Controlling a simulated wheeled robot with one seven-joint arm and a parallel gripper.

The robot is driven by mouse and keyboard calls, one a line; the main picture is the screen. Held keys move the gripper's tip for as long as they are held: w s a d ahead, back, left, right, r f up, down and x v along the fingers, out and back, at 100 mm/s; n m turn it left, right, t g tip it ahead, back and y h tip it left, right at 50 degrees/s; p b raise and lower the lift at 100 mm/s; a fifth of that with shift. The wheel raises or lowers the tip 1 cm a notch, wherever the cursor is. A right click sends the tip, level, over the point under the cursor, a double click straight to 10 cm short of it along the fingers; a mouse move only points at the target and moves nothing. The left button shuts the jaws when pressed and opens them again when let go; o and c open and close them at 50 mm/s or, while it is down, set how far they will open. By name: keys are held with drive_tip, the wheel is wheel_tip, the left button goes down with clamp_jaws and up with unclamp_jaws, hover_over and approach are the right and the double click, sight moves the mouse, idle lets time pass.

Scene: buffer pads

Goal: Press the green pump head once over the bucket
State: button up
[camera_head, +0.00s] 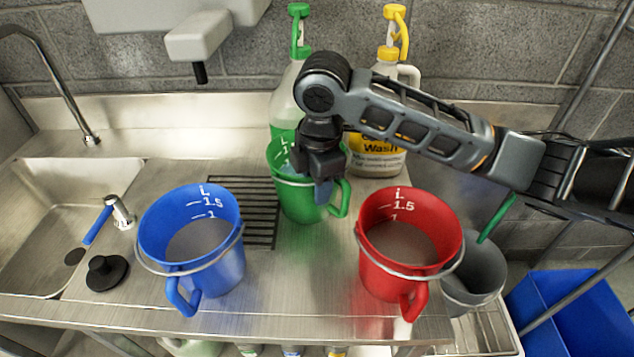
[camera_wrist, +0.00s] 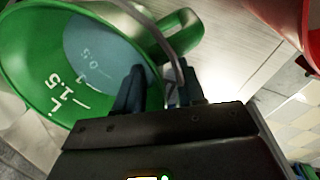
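The green pump head (camera_head: 299,28) tops a clear bottle of green liquid (camera_head: 284,102) at the back of the counter. The green bucket (camera_head: 297,202) stands upright in front of that bottle, its handle to the right. Its inside, with white volume marks and a blue-grey area low down, shows in the wrist view (camera_wrist: 30,62). My gripper (camera_head: 320,185) points down at the bucket's rim. In the wrist view my fingers (camera_wrist: 157,92) straddle the rim, one inside and one outside, beside the wire bail. Whether they clamp the wall is unclear.
A blue bucket (camera_head: 233,262) stands front left and a red bucket (camera_head: 375,268) front right. A yellow-pump bottle (camera_head: 376,160) stands behind my arm. A grey bucket (camera_head: 484,268) is at the right. The sink (camera_head: 45,205) and a black plug (camera_head: 107,273) are left.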

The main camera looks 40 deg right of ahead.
wheel_tip(320, 180, up, 8)
drive_tip(key=shift+s+b, duration=0.3)
drive_tip(key=shift+s, duration=0.1)
drive_tip(key=shift+a+f, duration=0.1)
drive_tip(key=shift+f, duration=0.05)
idle(0.6)
